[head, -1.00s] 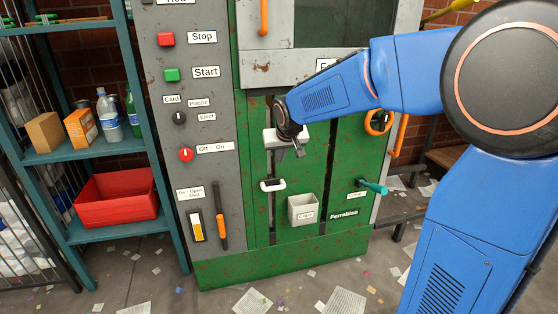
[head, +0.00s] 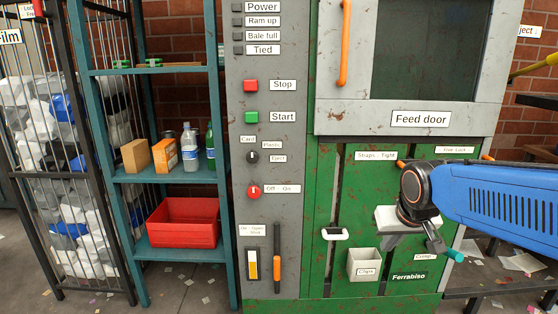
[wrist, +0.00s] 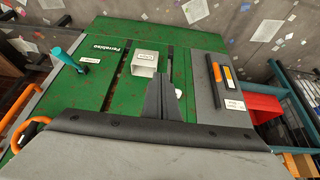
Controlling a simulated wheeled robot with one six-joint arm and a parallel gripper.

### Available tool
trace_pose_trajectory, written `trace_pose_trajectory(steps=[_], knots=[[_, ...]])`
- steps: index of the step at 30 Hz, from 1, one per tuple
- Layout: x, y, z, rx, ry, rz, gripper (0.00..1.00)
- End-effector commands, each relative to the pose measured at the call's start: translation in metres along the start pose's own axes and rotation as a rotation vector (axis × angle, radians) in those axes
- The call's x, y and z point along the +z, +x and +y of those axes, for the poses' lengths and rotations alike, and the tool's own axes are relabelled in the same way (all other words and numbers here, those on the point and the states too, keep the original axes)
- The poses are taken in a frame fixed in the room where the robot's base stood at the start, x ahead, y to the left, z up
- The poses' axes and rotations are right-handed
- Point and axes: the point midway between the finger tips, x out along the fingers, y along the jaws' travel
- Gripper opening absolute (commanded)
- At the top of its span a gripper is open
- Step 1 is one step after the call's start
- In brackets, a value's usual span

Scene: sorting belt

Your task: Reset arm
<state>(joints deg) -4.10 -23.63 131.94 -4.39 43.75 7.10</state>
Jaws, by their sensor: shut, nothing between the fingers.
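My blue arm comes in from the right in the head view. My gripper (head: 433,243) is in front of the green lower panel of the baler (head: 318,190), to the right of the white Clips box (head: 363,265). In the wrist view my gripper (wrist: 168,80) shows as dark fingers together over the green panel, with nothing held. The fingertips appear just beside the Clips box (wrist: 146,62) there, but I cannot tell the gap. The teal Crimp handle (head: 455,255) is partly hidden behind my gripper.
The control panel has a green Start button (head: 251,117), a red Stop button (head: 251,86) and a red Off/On knob (head: 254,190). Left of it stands a teal shelf with a red bin (head: 184,222). The feed door (head: 345,120) is above. Paper scraps litter the floor.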

Motion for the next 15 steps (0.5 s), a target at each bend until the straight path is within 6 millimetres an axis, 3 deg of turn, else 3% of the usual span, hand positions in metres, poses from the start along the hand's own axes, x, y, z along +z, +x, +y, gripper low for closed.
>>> trace_pose_trajectory(steps=[6, 15], knots=[[0.071, -0.026, 0.011, -0.003, -0.001, -0.026, 0.0], [0.158, -0.043, 0.017, -0.014, -0.006, -0.062, 0.0]])
